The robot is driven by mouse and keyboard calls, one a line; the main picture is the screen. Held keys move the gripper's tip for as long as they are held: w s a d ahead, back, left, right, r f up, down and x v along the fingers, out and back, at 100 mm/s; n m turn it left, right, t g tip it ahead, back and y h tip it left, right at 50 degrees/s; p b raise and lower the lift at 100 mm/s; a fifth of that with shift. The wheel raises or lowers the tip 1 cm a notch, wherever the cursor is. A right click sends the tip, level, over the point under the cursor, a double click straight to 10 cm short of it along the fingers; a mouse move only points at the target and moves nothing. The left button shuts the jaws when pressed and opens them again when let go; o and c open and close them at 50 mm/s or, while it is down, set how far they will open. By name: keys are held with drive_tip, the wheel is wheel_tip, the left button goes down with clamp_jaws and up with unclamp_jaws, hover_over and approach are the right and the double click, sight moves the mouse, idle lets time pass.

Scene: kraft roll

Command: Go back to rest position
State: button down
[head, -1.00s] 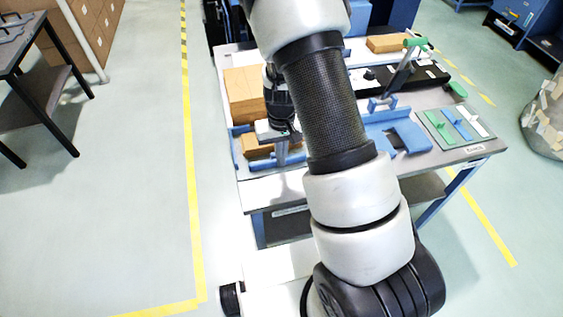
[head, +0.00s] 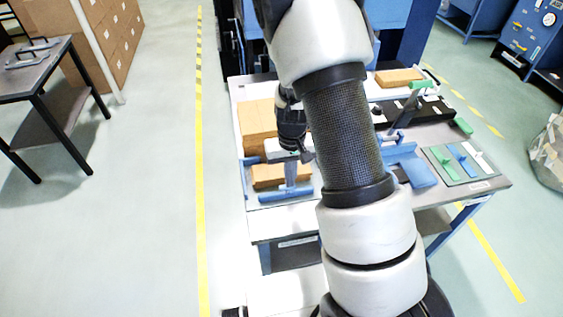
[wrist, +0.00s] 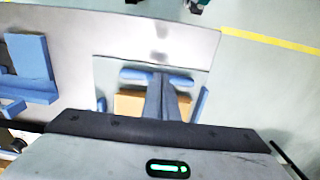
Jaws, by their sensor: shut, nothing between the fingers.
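My gripper (head: 306,156) hangs over the left part of the workbench (head: 285,222), above a blue-edged fixture (head: 284,195) that holds a brown block (head: 268,178). In the wrist view my gripper's fingers (wrist: 162,88) are together with nothing between them. The brown block (wrist: 130,104) shows behind the fingers, between blue stops (wrist: 135,75). My arm crosses the head view and hides the middle of the bench.
Brown boxes (head: 257,122) stand at the bench's left back. A blue holder (head: 412,165) and a panel with green, blue and white pieces (head: 460,163) lie right. A side table (head: 40,75) stands left. The floor left of the bench is clear.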

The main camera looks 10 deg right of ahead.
drive_tip(key=s+a+r+t+y, duration=0.1)
drive_tip(key=s+r, duration=0.1)
drive_tip(key=r, duration=0.8)
drive_tip(key=s+a+r+t, duration=0.1)
drive_tip(key=s+r, duration=0.1)
drive_tip(key=r, duration=0.8)
drive_tip(key=s+d+r+t+h, duration=0.1)
drive_tip(key=s+d+r+t, duration=0.1)
drive_tip(key=s+r, duration=1)
drive_tip(key=shift+s+r+t, duration=0.15)
drive_tip(key=shift+s+t, duration=0.65)
drive_tip(key=shift+s, duration=0.45)
